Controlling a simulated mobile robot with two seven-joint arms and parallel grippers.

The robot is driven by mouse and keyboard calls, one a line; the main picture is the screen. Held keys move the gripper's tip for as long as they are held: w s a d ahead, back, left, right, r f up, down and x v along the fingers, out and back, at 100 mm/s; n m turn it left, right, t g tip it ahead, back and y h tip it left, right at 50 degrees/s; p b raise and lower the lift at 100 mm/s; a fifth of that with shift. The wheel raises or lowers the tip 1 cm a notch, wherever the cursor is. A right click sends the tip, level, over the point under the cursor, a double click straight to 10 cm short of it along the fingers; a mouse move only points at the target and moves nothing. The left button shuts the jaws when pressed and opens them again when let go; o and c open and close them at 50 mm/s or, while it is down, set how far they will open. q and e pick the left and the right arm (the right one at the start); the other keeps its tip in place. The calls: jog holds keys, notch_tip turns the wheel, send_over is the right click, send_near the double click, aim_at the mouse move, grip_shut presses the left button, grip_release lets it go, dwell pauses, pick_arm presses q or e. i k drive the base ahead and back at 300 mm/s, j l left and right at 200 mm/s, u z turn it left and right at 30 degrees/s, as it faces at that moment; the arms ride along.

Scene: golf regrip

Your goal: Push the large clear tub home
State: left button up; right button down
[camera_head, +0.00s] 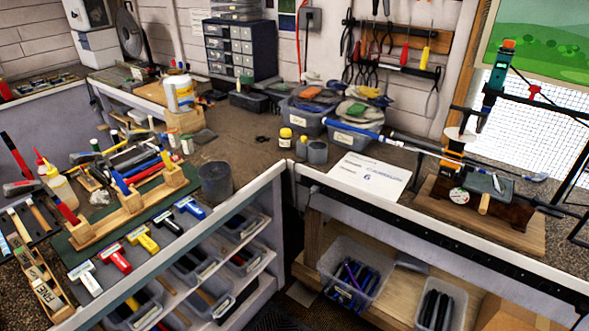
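A large clear tub (374,292) stands on the wooden lower shelf under the right-hand bench. It holds several dark blue and purple grips. Its near end is at about the front edge of the shelf; I cannot tell how far it sticks out. A smaller clear tub (456,298) with black grips stands to its right, with a gap between them. The bench top is above both tubs, and the back of the shelf is in shadow. Neither of my grippers shows in the head view.
Above, the bench holds a white paper card (365,176), a blue-shafted club and a regripping stand (480,225). A wooden post (312,240) stands left of the large tub.

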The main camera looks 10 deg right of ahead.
aim_at(372, 270)
jog(key=z, duration=0.95)
jog(key=i+u, duration=0.45)
jog(key=i, duration=0.3)
jog(key=i+l+u, duration=0.15)
jog(key=i+u, duration=0.3)
jog(key=i, duration=0.3)
